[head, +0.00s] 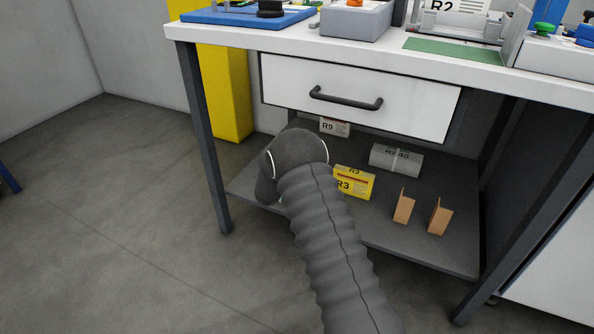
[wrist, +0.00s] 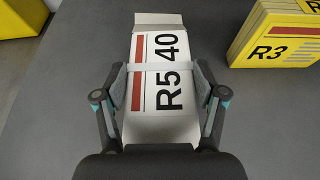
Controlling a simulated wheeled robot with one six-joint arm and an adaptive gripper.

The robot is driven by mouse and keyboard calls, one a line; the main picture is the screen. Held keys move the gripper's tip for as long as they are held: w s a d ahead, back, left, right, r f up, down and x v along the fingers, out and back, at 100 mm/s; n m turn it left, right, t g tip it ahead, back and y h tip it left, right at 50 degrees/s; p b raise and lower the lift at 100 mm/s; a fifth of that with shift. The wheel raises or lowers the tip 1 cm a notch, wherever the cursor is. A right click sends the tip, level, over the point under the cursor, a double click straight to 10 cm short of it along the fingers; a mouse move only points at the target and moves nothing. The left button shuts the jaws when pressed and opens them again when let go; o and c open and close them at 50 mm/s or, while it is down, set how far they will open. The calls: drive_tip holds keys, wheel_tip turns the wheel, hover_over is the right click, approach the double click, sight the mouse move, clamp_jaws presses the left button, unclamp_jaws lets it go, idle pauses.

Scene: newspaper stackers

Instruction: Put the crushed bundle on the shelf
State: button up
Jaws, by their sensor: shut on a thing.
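My gripper (wrist: 162,88) is shut on a white strapped bundle (wrist: 163,110) marked R5 40 with a red bar, one finger on each side. The far end of the bundle looks folded or bent; I cannot tell for sure whether it is crushed. The grey lower shelf (head: 400,232) of the workbench lies below it, and its surface also shows in the wrist view (wrist: 265,110). I cannot tell whether the bundle touches the shelf. In the head view my arm hides the gripper and the bundle at the shelf's left part.
Yellow R3 bundles (head: 355,184) lie just right of the held bundle. A small R9 bundle (head: 334,128) and a grey strapped bundle (head: 396,160) lie farther back. Two brown brackets (head: 404,206) stand at the right front. The drawer (head: 355,97) overhangs the shelf, with a table leg (head: 205,140) at left.

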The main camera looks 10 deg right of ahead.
drive_tip(key=shift+r, duration=0.1)
drive_tip(key=o, duration=1.8)
